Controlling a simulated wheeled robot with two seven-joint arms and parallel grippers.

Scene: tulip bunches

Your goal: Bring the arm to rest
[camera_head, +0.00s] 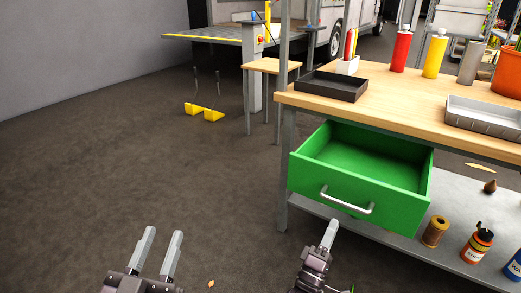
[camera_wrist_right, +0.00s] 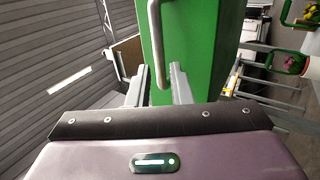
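A green drawer (camera_head: 362,187) under the wooden workbench is pulled open and looks empty. Its silver bar handle (camera_head: 346,206) is on the front face. My right gripper (camera_head: 331,234) is just below and left of the handle; its fingers overlap in the head view. In the right wrist view my right gripper (camera_wrist_right: 161,86) has its fingers apart, with the handle (camera_wrist_right: 155,45) seen between them and no clear grip on it. I cannot tell if they touch. My left gripper (camera_head: 159,252) is at the bottom left, its fingers apart and empty, over bare floor.
The workbench (camera_head: 400,104) carries a dark tray (camera_head: 331,86), a grey tray (camera_head: 483,115) and several bottles. Its lower shelf (camera_head: 395,238) holds several small containers. A small wooden table (camera_head: 272,66) and yellow objects (camera_head: 204,111) stand behind. The floor at left is clear.

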